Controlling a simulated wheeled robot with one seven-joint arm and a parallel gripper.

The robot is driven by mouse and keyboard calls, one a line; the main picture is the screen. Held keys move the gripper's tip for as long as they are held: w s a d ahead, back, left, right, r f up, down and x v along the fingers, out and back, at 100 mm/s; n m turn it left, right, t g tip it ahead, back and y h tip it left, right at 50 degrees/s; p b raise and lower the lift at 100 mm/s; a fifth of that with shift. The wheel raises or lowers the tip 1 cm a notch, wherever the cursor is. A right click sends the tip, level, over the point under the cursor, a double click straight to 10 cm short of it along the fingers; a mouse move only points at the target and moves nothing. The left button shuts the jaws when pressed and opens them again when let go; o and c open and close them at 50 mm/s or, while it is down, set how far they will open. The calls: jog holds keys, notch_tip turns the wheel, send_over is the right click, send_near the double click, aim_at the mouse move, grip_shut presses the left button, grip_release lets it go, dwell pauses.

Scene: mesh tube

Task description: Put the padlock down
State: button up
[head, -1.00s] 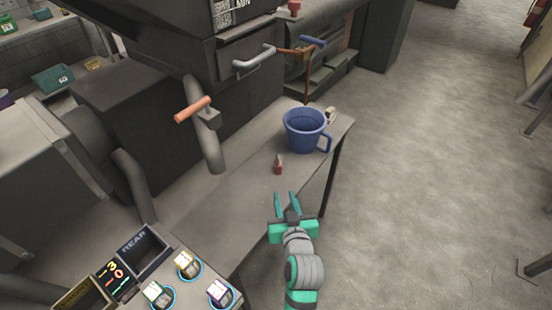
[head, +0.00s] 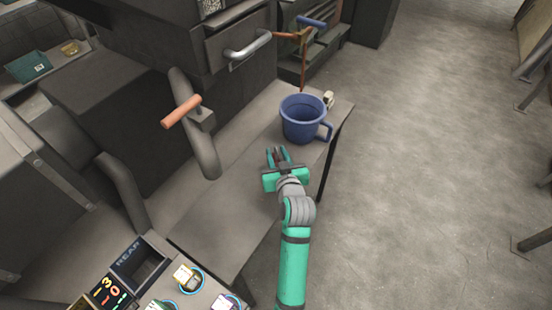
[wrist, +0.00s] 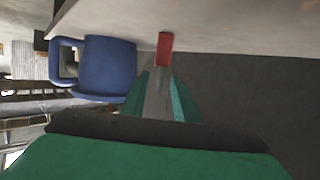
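The padlock has a red body (wrist: 164,44) and shows just beyond my fingertips in the wrist view, close to the pale table surface. A grey strip between the fingers may be its shackle, but I cannot tell. My gripper (head: 277,152) is low over the table (head: 222,205), in front of the blue mug. Its teal fingers stand apart; they also show in the wrist view (wrist: 162,80). I see no clear grip on the padlock. In the head view the gripper mostly hides the padlock.
A blue mug (head: 302,118) stands just beyond my gripper, with a small pale object (head: 328,99) behind it. A machine with an orange handle (head: 181,111) rises on the left. The table's right edge is close. The near table surface is clear.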

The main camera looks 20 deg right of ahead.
jog(key=shift+r+x, duration=0.15)
jog(key=shift+x, duration=1.2)
jog(key=shift+r+x, duration=0.1)
jog(key=shift+x, duration=1.2)
jog(key=shift+w+d, duration=0.1)
grip_shut()
